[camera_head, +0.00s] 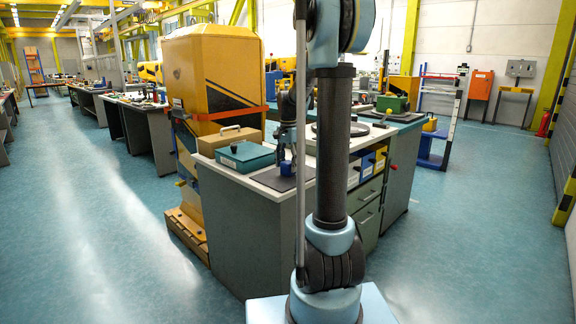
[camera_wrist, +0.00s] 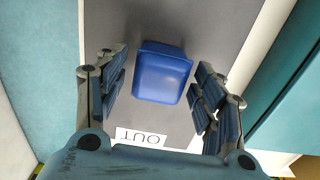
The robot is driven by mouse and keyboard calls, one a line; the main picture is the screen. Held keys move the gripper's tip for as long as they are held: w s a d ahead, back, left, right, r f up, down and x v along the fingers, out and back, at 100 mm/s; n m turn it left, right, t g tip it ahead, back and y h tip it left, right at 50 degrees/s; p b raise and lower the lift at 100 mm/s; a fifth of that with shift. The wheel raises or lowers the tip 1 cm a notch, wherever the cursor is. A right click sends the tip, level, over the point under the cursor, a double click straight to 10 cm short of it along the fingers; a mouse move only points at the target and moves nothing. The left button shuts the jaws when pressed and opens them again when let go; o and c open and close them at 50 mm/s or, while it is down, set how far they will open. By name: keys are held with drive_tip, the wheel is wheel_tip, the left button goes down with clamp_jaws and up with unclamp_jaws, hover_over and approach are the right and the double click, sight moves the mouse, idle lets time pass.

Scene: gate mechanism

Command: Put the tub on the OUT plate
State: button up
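The blue tub (camera_wrist: 162,73) lies between the two fingers of my gripper (camera_wrist: 157,88) in the wrist view. The fingers are apart, with a gap on the left and a narrower one on the right. Under the tub is a dark grey plate (camera_wrist: 215,30); a white OUT label, upside down, lies nearer my wrist. In the head view the small blue tub (camera_head: 286,168) is over the dark plate (camera_head: 279,184) on the bench corner, with my gripper just above it. I cannot tell whether the tub's base touches the plate.
A teal box (camera_head: 244,157) stands left of the plate, with a tan case (camera_head: 224,138) behind it. Blue and yellow bins (camera_head: 367,162) sit along the bench's right side. A yellow and black machine (camera_head: 215,80) stands behind the bench.

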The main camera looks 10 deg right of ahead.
sight(288, 162)
wheel_tip(288, 162, up, 12)
drive_tip(key=s+f+n+t, duration=0.1)
drive_tip(key=s+f+n, duration=0.2)
drive_tip(key=s, duration=0.7)
drive_tip(key=s+f+n, duration=0.2)
drive_tip(key=s+f, duration=0.1)
drive_tip(key=s, duration=0.6)
drive_tip(key=s+f+n+t, duration=0.1)
drive_tip(key=s+f+n, duration=0.5)
drive_tip(key=s+f, duration=0.9)
drive_tip(key=shift+s+f, duration=0.25)
drive_tip(key=shift+s, duration=0.15)
